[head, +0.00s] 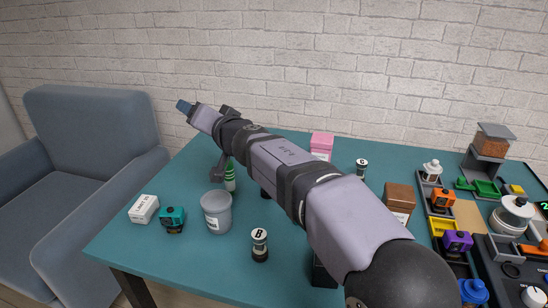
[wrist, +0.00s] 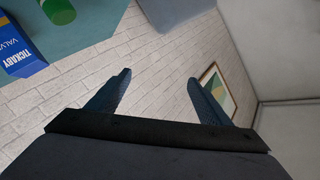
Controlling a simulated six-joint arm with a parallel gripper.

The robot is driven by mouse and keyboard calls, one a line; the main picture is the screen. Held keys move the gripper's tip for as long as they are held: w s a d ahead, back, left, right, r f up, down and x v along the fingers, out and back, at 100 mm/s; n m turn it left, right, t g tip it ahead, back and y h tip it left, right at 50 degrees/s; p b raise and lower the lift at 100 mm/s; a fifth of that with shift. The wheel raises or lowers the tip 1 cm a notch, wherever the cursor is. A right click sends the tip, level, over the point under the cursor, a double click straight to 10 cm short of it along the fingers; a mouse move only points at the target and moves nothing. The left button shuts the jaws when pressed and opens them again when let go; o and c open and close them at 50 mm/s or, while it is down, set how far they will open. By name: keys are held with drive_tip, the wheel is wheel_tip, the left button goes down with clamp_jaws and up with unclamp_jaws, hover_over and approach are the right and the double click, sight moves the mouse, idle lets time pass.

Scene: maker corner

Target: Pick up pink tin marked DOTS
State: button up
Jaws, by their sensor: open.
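A pink box-shaped container (head: 321,142) with a pale label stands at the back middle of the teal table in the head view. My arm hides part of its lower front, and I cannot read its label. It is the only pink thing I see. It does not show in the wrist view. My gripper (head: 184,106) is raised above the table's back left, well left of the pink container. In the wrist view my gripper (wrist: 160,78) has its two dark blue fingers apart, with nothing between them but brick wall behind.
A brown box (head: 398,204) and crowded trays fill the right.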

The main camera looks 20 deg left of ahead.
drive_tip(key=w+d+r+m+t+h, duration=0.1)
drive_tip(key=w+d+r+t+h, duration=0.2)
drive_tip(key=d, duration=0.4)
drive_tip(key=w+d+r+m+t, duration=0.1)
drive_tip(key=w+d+r+t, duration=0.1)
drive_tip(key=w+d+r, duration=0.5)
drive_tip(key=n+g+h+p, duration=0.1)
drive_tip(key=n+h+p, duration=0.9)
drive_tip(key=n, duration=1.6)
hover_over(323, 136)
drive_tip(key=s+a+p, duration=0.3)
wheel_tip(323, 136, down, 12)
drive_tip(key=y, duration=0.3)
drive_tip(key=f+n+p, duration=0.1)
drive_tip(key=n, duration=0.1)
drive_tip(key=d+f+n+h+p, duration=0.1)
drive_tip(key=n, duration=0.2)
drive_tip(key=d+f+n+g+p, duration=0.1)
drive_tip(key=n, duration=0.2)
drive_tip(key=shift+s+d+f, duration=0.1)
drive_tip(key=shift+s+d, duration=0.05)
drive_tip(key=shift+s, duration=0.05)
drive_tip(key=n, duration=0.1)
drive_tip(key=f+n, duration=0.1)
drive_tip(key=shift+s+d+f+n+h+p, duration=0.15)
drive_tip(key=shift+d+n+h+p, duration=0.15)
drive_tip(key=shift+d+n+h, duration=0.1)
drive_tip(key=shift+f+b, duration=0.4)
drive_tip(key=shift+f, duration=1.35)
drive_tip(key=shift+f, duration=0.1)
